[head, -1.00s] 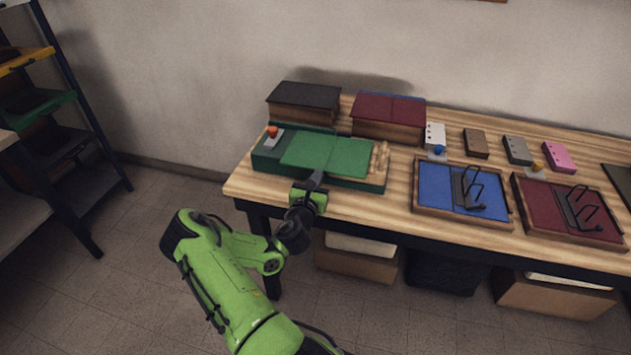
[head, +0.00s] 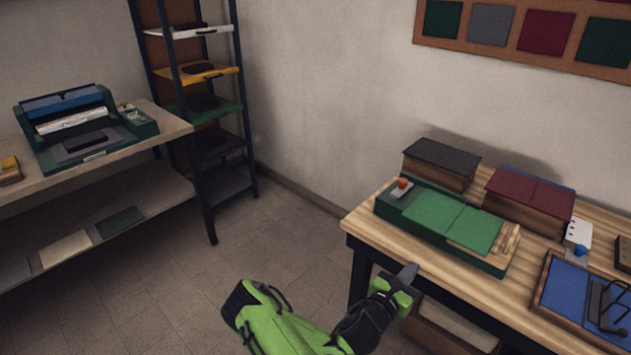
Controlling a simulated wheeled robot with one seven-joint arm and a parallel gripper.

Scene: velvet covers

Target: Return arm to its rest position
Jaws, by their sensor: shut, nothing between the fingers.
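My gripper (head: 408,272) is at the end of my green arm, low in the head view. Its dark fingers are shut with nothing between them. They point up at the front edge of the wooden table (head: 372,222), close to the green tray (head: 470,262). I cannot tell the exact gap between fingertips and table edge. The green tray holds a green velvet cover (head: 455,220) lying open. My arm is bent and its lower part is cut off by the bottom of the picture.
A black book block (head: 441,155) and a red one (head: 530,195) stand behind the tray. A blue tray (head: 575,295) is at the right. Boxes (head: 455,325) sit under the table. A shelf rack (head: 205,110) and a bench with a machine (head: 75,125) are at the left. The floor between is clear.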

